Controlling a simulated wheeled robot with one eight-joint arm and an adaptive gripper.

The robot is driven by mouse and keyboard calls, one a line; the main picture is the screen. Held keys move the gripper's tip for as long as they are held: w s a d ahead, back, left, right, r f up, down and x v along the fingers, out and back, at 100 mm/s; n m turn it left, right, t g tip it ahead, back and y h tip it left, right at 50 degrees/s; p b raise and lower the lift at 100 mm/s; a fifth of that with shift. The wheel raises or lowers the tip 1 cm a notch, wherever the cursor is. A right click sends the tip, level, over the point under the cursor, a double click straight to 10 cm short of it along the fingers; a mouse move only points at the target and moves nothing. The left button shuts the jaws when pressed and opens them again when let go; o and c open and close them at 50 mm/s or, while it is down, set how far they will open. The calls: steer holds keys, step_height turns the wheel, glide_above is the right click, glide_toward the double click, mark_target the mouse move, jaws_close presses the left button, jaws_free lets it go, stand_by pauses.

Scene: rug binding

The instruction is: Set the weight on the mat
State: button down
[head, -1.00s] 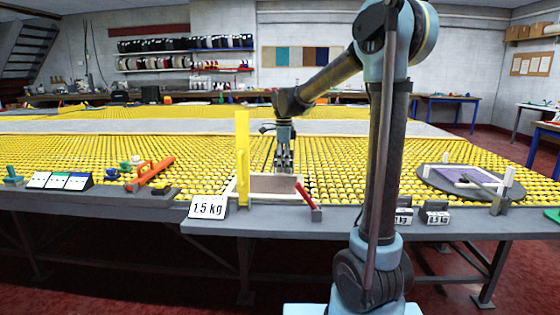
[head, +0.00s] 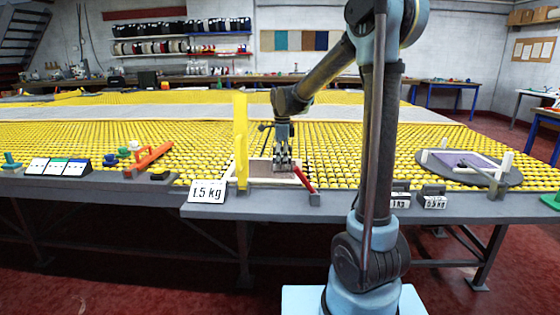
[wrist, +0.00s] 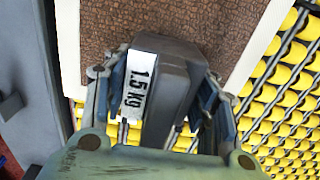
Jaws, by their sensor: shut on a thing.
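The weight (wrist: 168,90) is a dark grey block with a white "1.5 kg" label, between my gripper's fingers in the wrist view. My gripper (head: 284,167) is shut on it, pointing down over the mat in the head view. The mat (head: 258,169) is a brown textured piece with a pale border, near the table's front edge. In the wrist view the mat (wrist: 195,18) shows behind the weight's far end. The weight is hard to make out in the head view, and I cannot tell whether it touches the mat.
A yellow upright (head: 241,140) stands left of the mat, and a red bar (head: 304,178) at its right. Yellow rollers cover the table behind.

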steer(key=c, duration=0.6)
jaws_free()
steer(key=shift+c, duration=0.2)
step_height(320, 180, up, 12)
steer(key=shift+r, duration=0.1)
